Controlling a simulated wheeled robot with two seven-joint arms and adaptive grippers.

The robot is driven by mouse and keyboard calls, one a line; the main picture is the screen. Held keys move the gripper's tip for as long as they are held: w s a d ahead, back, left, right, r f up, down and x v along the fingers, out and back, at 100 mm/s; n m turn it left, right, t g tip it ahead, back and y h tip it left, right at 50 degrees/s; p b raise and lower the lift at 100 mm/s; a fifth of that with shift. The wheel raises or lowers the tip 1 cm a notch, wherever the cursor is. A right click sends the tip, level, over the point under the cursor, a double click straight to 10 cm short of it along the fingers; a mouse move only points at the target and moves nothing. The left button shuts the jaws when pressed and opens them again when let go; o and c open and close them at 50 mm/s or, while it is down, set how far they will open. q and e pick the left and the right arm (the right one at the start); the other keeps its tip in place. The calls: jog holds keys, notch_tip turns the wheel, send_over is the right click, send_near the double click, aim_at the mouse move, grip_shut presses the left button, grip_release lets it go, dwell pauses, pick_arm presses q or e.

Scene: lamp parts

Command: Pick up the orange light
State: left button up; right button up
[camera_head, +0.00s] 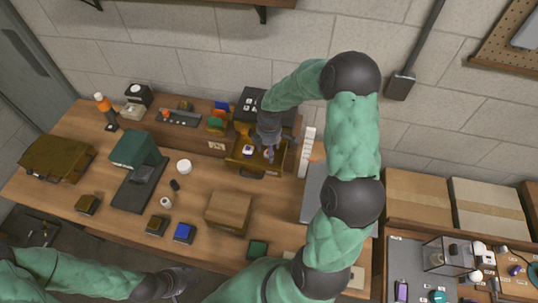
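An orange-topped item (101,99) stands at the back left of the wooden table; I cannot tell if it is the orange light. An open drawer (236,159) at the table's back middle holds small items, among them a blue and white one (248,151). My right gripper (269,153) points down into this drawer, and its fingers are too small to judge against the pale thing near them. My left gripper (178,284) is low at the front edge, apart from the table's objects, and its fingers are unclear.
A green lamp-like device (137,152) and a brown case (56,158) stand at left. A brown box (229,212) and small blocks (184,233) lie in front. My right arm covers the table's right part. Cardboard boxes (418,196) stand beyond it.

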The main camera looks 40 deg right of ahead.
jog(key=shift+w+f, duration=0.2)
jog(key=shift+f, duration=1.05)
jog(key=shift+s+r, duration=0.1)
jog(key=c, duration=1.2)
